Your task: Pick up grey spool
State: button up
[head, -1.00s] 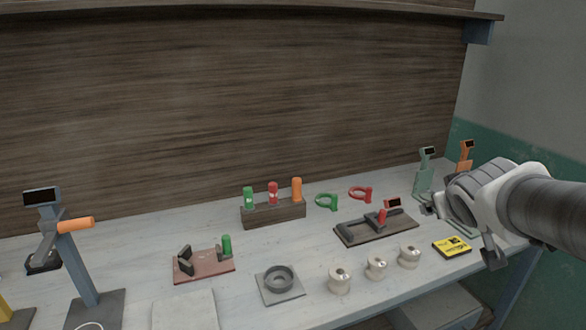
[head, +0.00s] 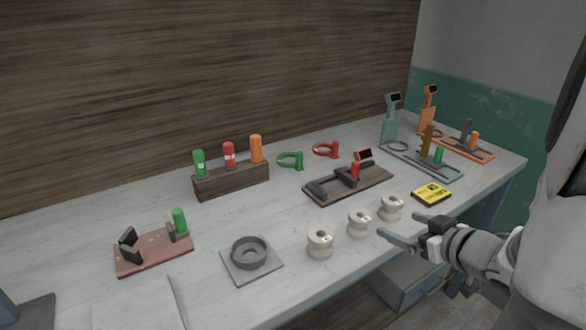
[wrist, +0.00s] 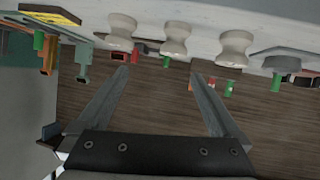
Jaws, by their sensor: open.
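Three pale, off-white to light grey spools stand upright in a row near the bench's front edge: a left one (head: 320,244), a middle one (head: 359,224) and a right one (head: 392,208). I cannot tell by colour which is the grey one. My gripper (head: 398,227) is open and empty, its fingers pointing left, close to the right and middle spools in the picture. In the wrist view my gripper (wrist: 158,73) has nothing between its fingers. The spools show along that view's top, the middle one (wrist: 175,38) nearly in line with the gap.
A yellow box (head: 431,194) lies right of the spools. A grey plate with a ring (head: 249,253) lies left of them. Behind stand a dark fixture board (head: 320,189) and a wooden block with coloured bottles (head: 232,181). Green and orange stands are at the far right.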

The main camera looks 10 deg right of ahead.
aim_at(369, 223)
jog(key=shift+y, duration=0.5)
jog(key=b+x, duration=0.1)
jog(key=x, duration=0.3)
jog(key=f+b+x, duration=0.1)
jog(key=x, duration=0.2)
jog(key=s+a+b+x, duration=0.1)
jog(key=x, duration=0.3)
jog(key=shift+w+a+f, duration=0.1)
jog(key=shift+w+f, duration=0.2)
jog(key=shift+f, duration=0.1)
jog(key=b+x, duration=0.1)
jog(key=x, duration=0.2)
jog(key=b+x, duration=0.1)
jog(key=x, duration=0.1)
jog(key=shift+s+a+b, duration=0.1)
jog(key=shift+a+b, duration=0.2)
jog(key=shift+b, duration=0.05)
jog(key=shift+r+t, duration=0.1)
jog(key=shift+t, duration=0.2)
grip_shut()
